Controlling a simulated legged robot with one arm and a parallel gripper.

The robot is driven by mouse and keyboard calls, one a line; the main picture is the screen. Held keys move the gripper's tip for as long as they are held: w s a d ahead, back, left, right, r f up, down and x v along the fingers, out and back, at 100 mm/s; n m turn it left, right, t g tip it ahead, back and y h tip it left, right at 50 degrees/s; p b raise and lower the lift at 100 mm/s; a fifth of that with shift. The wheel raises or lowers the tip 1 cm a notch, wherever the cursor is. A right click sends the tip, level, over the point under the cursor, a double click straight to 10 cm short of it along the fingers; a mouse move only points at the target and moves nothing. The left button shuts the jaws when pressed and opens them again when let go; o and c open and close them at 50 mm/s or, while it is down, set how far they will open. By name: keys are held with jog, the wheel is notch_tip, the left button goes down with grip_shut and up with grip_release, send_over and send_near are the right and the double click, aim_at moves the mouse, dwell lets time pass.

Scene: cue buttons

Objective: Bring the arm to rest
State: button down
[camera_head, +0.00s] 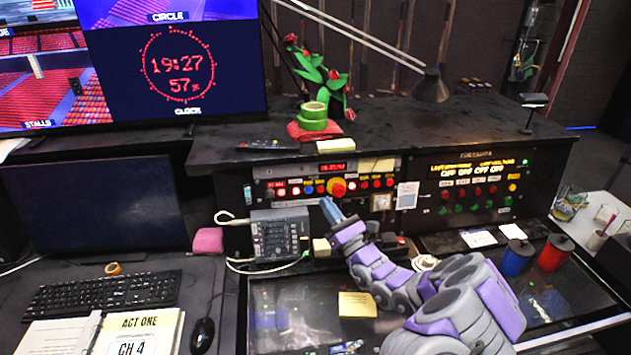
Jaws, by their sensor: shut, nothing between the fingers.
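My arm, purple and grey, reaches in from the lower right over the dark desk. My gripper (331,211) is shut and empty, its blue-grey tip close in front of the cue button panel (262,172). The panel carries a row of small red, white and blue lit buttons and a larger red knob with a yellow base (338,187). The tip is just below this knob in the picture; I cannot tell whether it touches the panel. Part of the panel's lower edge is hidden behind the arm.
A grey intercom box (280,236) stands left of my gripper. A red cup (555,253) and a blue cup (516,258) stand at the right. A second panel (470,188), a keyboard (100,295) and an open binder (125,330) surround the desk. A lamp (431,87) overhangs the shelf.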

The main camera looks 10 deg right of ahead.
jog(key=s+a+r+n+g+y, duration=1)
jog(key=a+r+n+g+y, duration=0.15)
jog(key=a, duration=0.35)
jog(key=s+a+r+n+g+h, duration=0.1)
jog(key=s+a+n+g+h, duration=0.1)
jog(key=s+a+n+g, duration=0.55)
jog(key=s+a+r+n+g+h, duration=0.2)
jog(key=s+n+g, duration=0.3)
jog(key=s, duration=0.6)
jog(key=s+d+f+n+g+h, duration=0.1)
jog(key=s+d+f+n+h, duration=0.15)
jog(key=s+f+h, duration=0.4)
jog(key=s+d+f+n+g+h, duration=0.1)
jog(key=s+d+f+n+h, duration=0.15)
jog(key=s, duration=0.65)
jog(key=s+d+f+n+t+h, duration=0.1)
jog(key=s+d+f+h, duration=0.1)
jog(key=d+h, duration=0.3)
jog(key=s+d+f+n+t+h, duration=0.1)
jog(key=s+d+h, duration=0.3)
jog(key=d, duration=1)
jog(key=shift+s+f+t+h, duration=0.15)
jog(key=shift+f+t+h, duration=0.3)
jog(key=shift+f+t, duration=0.3)
